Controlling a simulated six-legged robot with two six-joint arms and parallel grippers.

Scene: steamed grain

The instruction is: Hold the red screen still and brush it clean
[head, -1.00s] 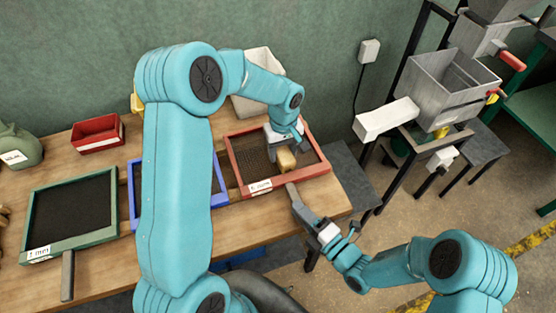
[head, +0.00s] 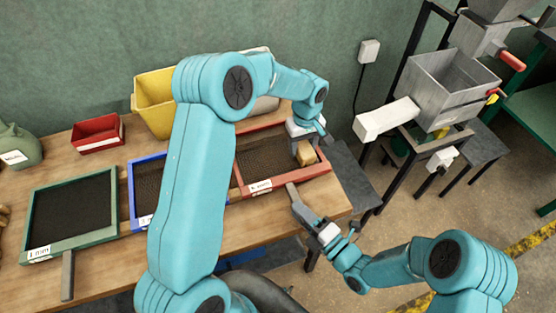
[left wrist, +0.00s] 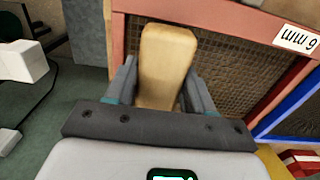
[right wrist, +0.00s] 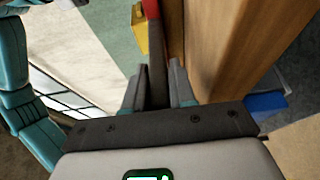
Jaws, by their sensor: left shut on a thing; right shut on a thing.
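The red screen (head: 242,185) lies on the right end of the wooden table, with dark mesh and a white label on its front edge. It also shows in the left wrist view (left wrist: 215,30), its label reading 6 mm. My left gripper (head: 304,142) is shut on the wooden brush (head: 307,155), over the right part of the mesh. The brush (left wrist: 165,60) sits between both fingers; its bristles are hidden. My right gripper (head: 307,214) is shut on the screen's grey handle (head: 292,194), which sticks out past the table's front edge. The handle (right wrist: 157,65) shows between its fingers.
A blue screen (head: 133,190) and a green screen (head: 108,225) lie to the left. A red bin (head: 97,145) and yellow bin (head: 150,105) stand behind. A grey machine (head: 440,85) stands right of the table. My left arm hides part of the table.

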